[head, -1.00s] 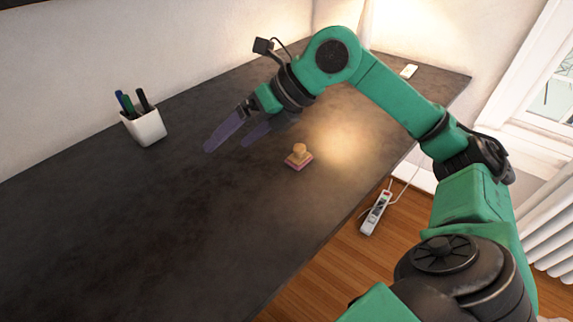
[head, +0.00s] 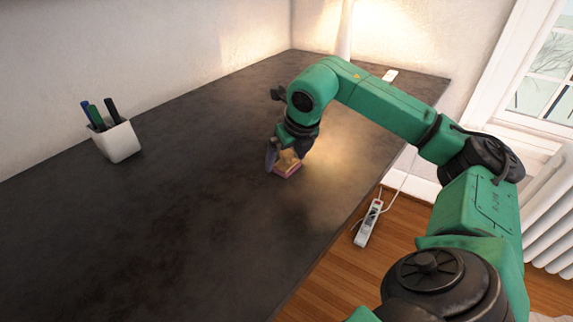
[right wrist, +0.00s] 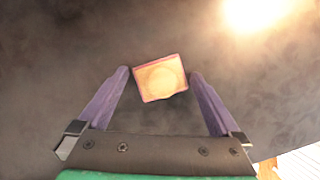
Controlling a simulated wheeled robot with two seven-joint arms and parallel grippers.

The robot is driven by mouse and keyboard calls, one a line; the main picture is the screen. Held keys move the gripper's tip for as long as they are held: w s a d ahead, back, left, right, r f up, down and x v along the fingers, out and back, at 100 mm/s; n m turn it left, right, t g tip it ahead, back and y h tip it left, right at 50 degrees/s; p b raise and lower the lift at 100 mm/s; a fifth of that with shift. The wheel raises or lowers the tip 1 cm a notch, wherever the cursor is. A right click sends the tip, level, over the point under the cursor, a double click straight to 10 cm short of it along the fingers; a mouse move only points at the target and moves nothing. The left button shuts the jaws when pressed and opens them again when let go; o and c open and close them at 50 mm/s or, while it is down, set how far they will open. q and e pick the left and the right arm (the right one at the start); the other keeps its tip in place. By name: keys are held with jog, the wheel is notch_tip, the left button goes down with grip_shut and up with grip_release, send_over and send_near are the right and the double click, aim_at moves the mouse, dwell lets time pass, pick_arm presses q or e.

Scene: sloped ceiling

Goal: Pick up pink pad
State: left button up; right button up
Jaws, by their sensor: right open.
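My right gripper (head: 276,162) is at the pad and points down. In the right wrist view its two purple fingers (right wrist: 158,75) are spread wide, with the pad between and a little beyond their tips. They look apart from the pad. My left gripper is not in view.
A white cup (head: 118,142) with several pens stands at the left by the wall. A small white item (head: 390,75) lies at the desk's back edge. A power strip (head: 368,222) is on the wooden floor to the right.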

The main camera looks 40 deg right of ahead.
aim_at(285, 152)
jog(key=shift+w+f, duration=0.1)
jog(key=shift+f, duration=0.2)
jog(key=shift+r, duration=0.1)
jog(key=c, duration=1)
notch_tip(285, 152, up, 8)
jog(key=p, duration=0.3)
jog(key=shift+w+r, duration=0.1)
jog(key=shift+r, duration=0.15)
notch_tip(285, 152, up, 12)
jog(key=p, duration=0.4)
jog(key=shift+f+p, duration=0.15)
jog(key=shift+p, duration=0.25)
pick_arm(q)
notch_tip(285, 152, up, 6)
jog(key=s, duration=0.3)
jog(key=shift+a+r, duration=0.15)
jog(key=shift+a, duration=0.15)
pick_arm(e)
jog(key=shift+f, duration=0.1)
